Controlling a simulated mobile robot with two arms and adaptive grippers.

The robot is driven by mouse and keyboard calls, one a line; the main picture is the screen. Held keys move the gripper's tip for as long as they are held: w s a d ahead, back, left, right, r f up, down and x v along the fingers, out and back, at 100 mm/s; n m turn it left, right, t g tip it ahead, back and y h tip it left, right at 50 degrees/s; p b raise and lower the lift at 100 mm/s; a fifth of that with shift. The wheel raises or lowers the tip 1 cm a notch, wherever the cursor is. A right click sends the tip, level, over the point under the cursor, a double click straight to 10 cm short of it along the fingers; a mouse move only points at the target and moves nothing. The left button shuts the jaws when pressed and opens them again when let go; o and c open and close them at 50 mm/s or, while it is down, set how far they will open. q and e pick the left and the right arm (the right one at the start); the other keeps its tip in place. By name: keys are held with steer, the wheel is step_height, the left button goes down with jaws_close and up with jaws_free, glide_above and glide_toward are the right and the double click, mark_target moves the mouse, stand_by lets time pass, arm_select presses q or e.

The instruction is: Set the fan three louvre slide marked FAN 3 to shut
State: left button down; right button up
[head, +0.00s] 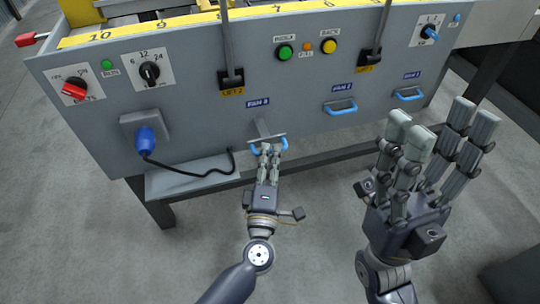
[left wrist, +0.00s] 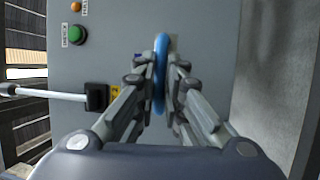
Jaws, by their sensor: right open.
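The FAN 3 slide (head: 264,131) is a grey plate standing out from the panel below its blue label (head: 258,103). A blue handle (head: 284,143) is at its outer end, and the handle (left wrist: 161,62) shows upright in the left wrist view. My left gripper (head: 268,150) has its fingers on both sides of this handle, closed against it; they hide part of it. In the left wrist view the fingertips (left wrist: 163,68) press close to the handle. My right gripper (head: 442,128) is open and empty, in front of the panel at the right.
The FAN 2 handle (head: 341,107) and FAN 1 handle (head: 408,95) sit close to the panel (head: 200,110). Two lift levers (head: 231,78) (head: 369,58) stick out above. A blue plug (head: 146,140) with a black cable is at left. The floor in front is clear.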

arm_select(q)
steer(key=w, duration=0.2)
steer(key=w+a, duration=0.1)
steer(key=w, duration=0.2)
steer(key=w+a+p, duration=0.1)
steer(key=w, duration=0.1)
steer(key=shift+w+a, duration=0.15)
steer(key=shift+a, duration=0.05)
steer(key=c, duration=1.7)
jaws_free()
glide_toward(260, 144)
steer(key=shift+w+f, duration=0.25)
steer(key=shift+w, duration=0.4)
